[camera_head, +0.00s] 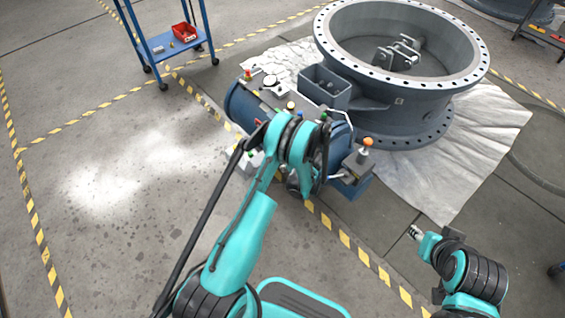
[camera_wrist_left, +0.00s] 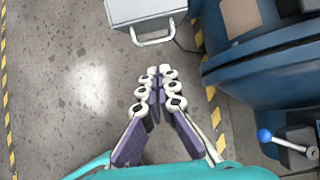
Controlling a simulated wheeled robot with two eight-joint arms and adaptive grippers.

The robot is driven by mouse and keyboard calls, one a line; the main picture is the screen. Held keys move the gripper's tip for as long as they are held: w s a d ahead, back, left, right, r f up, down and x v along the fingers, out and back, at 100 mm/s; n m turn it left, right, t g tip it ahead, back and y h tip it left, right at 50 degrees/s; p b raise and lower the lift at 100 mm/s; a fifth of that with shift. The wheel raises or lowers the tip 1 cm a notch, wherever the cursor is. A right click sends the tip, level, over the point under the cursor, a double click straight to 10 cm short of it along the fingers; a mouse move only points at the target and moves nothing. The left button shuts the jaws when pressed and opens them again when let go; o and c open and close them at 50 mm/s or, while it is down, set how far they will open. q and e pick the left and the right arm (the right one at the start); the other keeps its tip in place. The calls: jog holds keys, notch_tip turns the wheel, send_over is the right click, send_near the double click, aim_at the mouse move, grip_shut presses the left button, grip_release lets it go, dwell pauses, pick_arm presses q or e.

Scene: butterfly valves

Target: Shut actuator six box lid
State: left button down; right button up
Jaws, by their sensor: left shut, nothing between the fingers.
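A blue actuator (camera_head: 240,105) lies beside the big grey valve, with knobs and fittings along its top. It also shows at the right of the left wrist view (camera_wrist_left: 260,70). There, a light grey box-like part (camera_wrist_left: 145,10) with a bar handle (camera_wrist_left: 153,42) is at the top edge, cut off by the frame. My left gripper (camera_wrist_left: 160,72) is shut and empty, its tips apart from and below that handle in the picture. In the head view my left arm hides part of the actuator. My right gripper (camera_head: 415,232) is small at the lower right, clear of everything.
The flanged valve body (camera_head: 398,75) stands on a white sheet (camera_head: 470,150). A dark grey open-topped box (camera_head: 325,87) sits between it and the actuator. A blue cart (camera_head: 168,45) with a red bin (camera_head: 184,32) is at the upper left.

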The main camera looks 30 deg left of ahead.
pick_arm(q)
jog(key=shift+w+a+f+b, duration=0.6)
jog(key=shift+a+f+b, duration=0.35)
jog(key=shift+a, duration=0.5)
jog(key=shift+w+a+f+b, duration=0.65)
jog(key=shift+a+f, duration=0.5)
jog(key=shift+a, duration=0.35)
jog(key=shift+w+a+f+b, duration=0.55)
jog(key=shift+a+f+b, duration=0.4)
jog(key=shift+a, duration=0.5)
